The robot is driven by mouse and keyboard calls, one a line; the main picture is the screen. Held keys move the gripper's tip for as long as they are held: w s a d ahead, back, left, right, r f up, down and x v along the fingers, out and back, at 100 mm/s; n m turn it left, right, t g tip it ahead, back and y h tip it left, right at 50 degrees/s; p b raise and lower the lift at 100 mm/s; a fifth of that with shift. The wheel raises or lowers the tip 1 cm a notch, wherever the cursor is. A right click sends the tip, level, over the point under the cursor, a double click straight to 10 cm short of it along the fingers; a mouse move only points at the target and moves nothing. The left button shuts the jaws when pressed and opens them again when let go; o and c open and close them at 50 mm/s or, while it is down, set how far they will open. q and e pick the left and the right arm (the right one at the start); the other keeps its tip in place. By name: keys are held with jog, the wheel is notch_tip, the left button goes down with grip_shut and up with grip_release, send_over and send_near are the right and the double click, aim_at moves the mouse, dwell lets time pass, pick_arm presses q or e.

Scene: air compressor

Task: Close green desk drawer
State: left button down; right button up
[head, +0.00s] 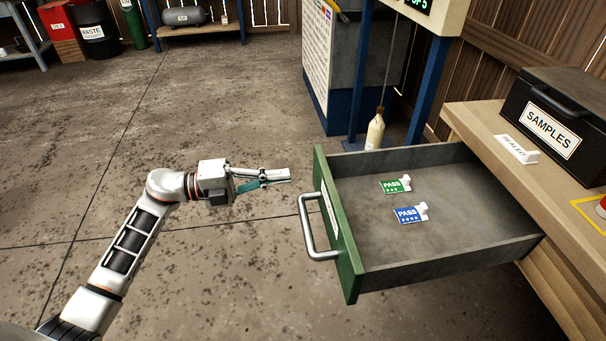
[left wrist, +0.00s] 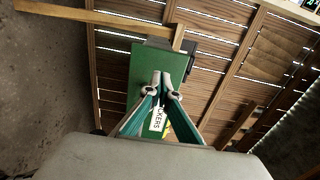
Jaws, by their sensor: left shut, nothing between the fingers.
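The desk drawer with a green front (head: 347,262) stands pulled out to the left from the wooden desk (head: 470,120). Its grey handle (head: 306,230) faces my left arm. A green PASS tag (head: 393,186) and a blue PASS tag (head: 409,215) lie inside it. My left gripper (head: 287,176) is shut and empty, to the left of the drawer front near its far end, with a small gap seen in the head view. In the left wrist view, the fingertips (left wrist: 163,78) overlap the green front (left wrist: 148,62), and a partly hidden white label (left wrist: 157,118) shows. My right gripper is not in view.
A black SAMPLES box (head: 560,115) and a white sign (head: 516,149) stand on the desk. The concrete floor left of the drawer is clear.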

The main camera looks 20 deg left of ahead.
aim_at(316, 172)
pick_arm(q)
jog(key=x, duration=0.4)
jog(key=shift+w+d+f+b, duration=0.15)
jog(key=shift+w+d+b, duration=0.05)
jog(key=shift+d+b, duration=0.1)
jog(key=shift+w+d, duration=0.1)
jog(key=shift+d, duration=0.05)
jog(key=shift+w+d, duration=0.1)
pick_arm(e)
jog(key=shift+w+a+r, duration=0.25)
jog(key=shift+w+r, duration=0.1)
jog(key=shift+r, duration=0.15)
pick_arm(q)
jog(key=shift+d, duration=0.1)
